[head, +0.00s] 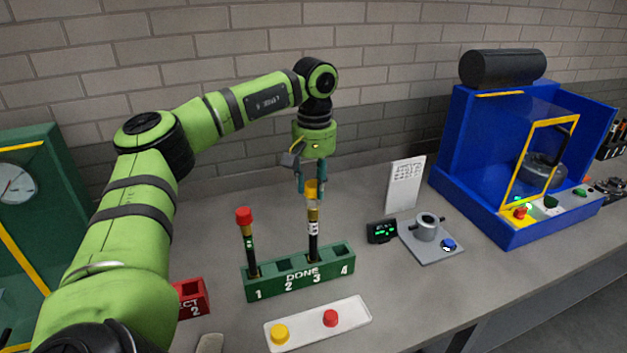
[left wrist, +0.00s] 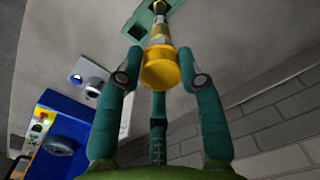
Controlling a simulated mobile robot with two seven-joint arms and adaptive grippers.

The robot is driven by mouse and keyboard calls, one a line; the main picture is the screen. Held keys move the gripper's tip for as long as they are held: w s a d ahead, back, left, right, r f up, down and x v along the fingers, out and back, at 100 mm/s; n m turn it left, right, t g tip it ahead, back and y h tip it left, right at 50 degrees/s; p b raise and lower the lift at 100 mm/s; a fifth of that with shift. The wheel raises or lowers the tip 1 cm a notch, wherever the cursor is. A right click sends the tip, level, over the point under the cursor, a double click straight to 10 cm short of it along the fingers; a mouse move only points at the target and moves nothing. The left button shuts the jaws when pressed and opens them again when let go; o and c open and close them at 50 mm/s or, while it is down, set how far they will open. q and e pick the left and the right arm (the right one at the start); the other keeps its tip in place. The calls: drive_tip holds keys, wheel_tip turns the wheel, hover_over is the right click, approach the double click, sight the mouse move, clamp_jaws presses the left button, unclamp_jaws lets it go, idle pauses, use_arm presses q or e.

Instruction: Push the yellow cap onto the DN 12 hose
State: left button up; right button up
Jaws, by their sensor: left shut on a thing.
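My left gripper (head: 309,192) points down and is shut on a yellow cap (head: 311,187). In the left wrist view the cap (left wrist: 161,72) sits between the green fingers (left wrist: 160,80). The cap is in line with the brass top end of an upright black hose (head: 313,236) with a white label. I cannot tell whether cap and hose end touch. That hose stands in slot 3 of the green DONE rack (head: 318,283). A second hose (head: 251,255) with a red cap (head: 244,215) stands in slot 1, leaning slightly. My right gripper is out of view.
A white tray (head: 304,325) in front of the rack holds another yellow cap (head: 280,334) and a red cap (head: 330,318). Right of the rack are a small black display (head: 382,231) and a grey fixture (head: 427,230). A blue machine (head: 470,150) stands further right. A red rack (head: 192,298) is at left.

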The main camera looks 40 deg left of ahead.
use_arm(q)
drive_tip(key=shift+f, duration=0.15)
idle(0.5)
drive_tip(key=shift+f+b, duration=0.6)
drive_tip(key=shift+f, duration=0.7)
drive_tip(key=o, duration=0.7)
drive_tip(key=shift+o, duration=0.2)
wheel_tip(320, 180, up, 12)
drive_tip(key=shift+r, duration=0.1)
